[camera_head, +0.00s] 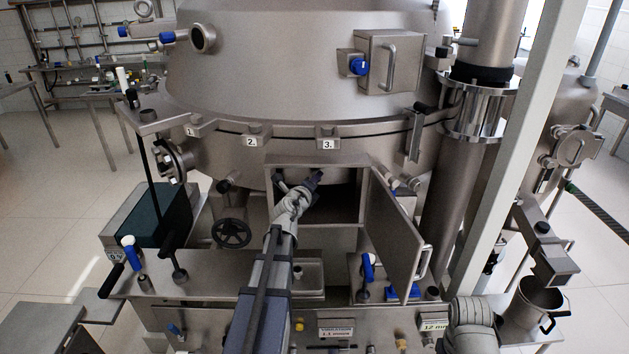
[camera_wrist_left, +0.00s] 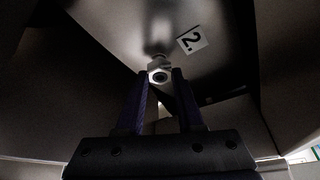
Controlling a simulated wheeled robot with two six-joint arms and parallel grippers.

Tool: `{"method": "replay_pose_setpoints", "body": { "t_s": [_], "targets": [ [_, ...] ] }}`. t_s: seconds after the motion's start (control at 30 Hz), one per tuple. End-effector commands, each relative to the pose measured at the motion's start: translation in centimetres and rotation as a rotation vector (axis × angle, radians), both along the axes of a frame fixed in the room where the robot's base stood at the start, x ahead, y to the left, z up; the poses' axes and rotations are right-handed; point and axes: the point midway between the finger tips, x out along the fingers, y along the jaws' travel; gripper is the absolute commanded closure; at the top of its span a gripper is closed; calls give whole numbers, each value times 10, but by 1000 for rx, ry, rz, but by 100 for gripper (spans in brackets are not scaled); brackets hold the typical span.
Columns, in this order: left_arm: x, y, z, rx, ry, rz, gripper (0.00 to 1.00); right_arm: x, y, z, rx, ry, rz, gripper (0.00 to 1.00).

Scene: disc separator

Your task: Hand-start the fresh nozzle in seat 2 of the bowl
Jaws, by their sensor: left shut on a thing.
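My left gripper (camera_head: 312,180) reaches through the open hatch of the big steel bowl housing; the dark opening hides most of what is around its tips. In the left wrist view my left gripper (camera_wrist_left: 161,80) is shut on the nozzle (camera_wrist_left: 158,72), a small pale piece with a dark round hole in its end. The nozzle is right at a blurred rounded metal form on the bowl (camera_wrist_left: 115,25), beside a white label "2" (camera_wrist_left: 192,40). I cannot tell whether it is touching or in the seat, since the seat is hidden behind it. My right gripper does not show.
The hatch door (camera_head: 398,225) stands open to the right of my arm. The hatch frame (camera_head: 364,205) closely surrounds my gripper. A handwheel (camera_head: 231,233) is to the left. A metal jug (camera_head: 541,296) is at right.

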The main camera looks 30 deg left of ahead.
Motion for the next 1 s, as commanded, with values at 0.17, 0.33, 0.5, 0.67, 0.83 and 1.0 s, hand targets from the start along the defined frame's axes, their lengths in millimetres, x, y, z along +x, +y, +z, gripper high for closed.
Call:
{"method": "replay_pose_setpoints", "body": {
  "t_s": [0.17, 0.33, 0.5, 0.67, 0.83, 1.0],
  "targets": [
    [0, -1, -1, -1, 1, -3, 47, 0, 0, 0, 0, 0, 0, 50],
    [-1, -1, 0, -1, 1, -2, 29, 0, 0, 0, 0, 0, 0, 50],
    [-1, 0, 0, -1, 0, -1, 29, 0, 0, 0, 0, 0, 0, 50],
    [-3, -1, 0, -1, 0, -1, 29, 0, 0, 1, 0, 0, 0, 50],
    [-19, -4, 4, -2, 0, 1, 29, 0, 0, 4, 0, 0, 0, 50],
    [-45, -10, 10, -2, 0, 0, 29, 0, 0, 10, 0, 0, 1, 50]
  ]
}}
